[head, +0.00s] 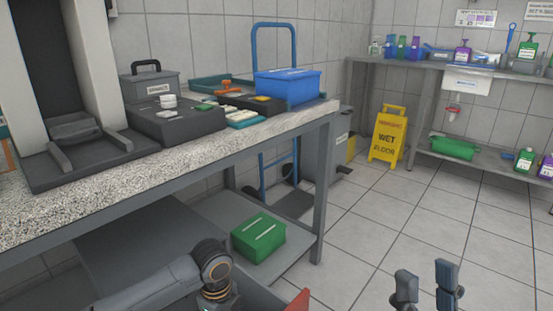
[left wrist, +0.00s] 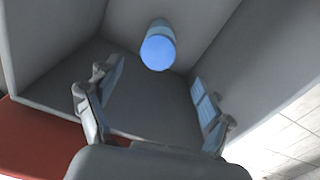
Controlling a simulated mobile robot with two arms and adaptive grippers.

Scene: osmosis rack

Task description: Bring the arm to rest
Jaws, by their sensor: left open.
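My left gripper (left wrist: 155,88) is open in the left wrist view, its two fingers well apart with nothing between them. Beyond the fingertips, a blue cylindrical item (left wrist: 158,48) with a lighter blue round end sits inside a grey-walled space. The fingers look apart from it. In the head view my left arm comes in at the bottom left and bends down; its gripper is out of that view. My right gripper (head: 426,275) shows at the bottom right of the head view, fingers up and apart, empty, over the tiled floor.
A speckled worktop (head: 180,158) carries a blue box (head: 288,87), a dark case (head: 172,120) and other gear. A green box (head: 258,238) lies on its lower shelf (head: 200,205). A yellow wet-floor sign (head: 388,135) stands by the back shelving. The floor (head: 400,210) at right is clear.

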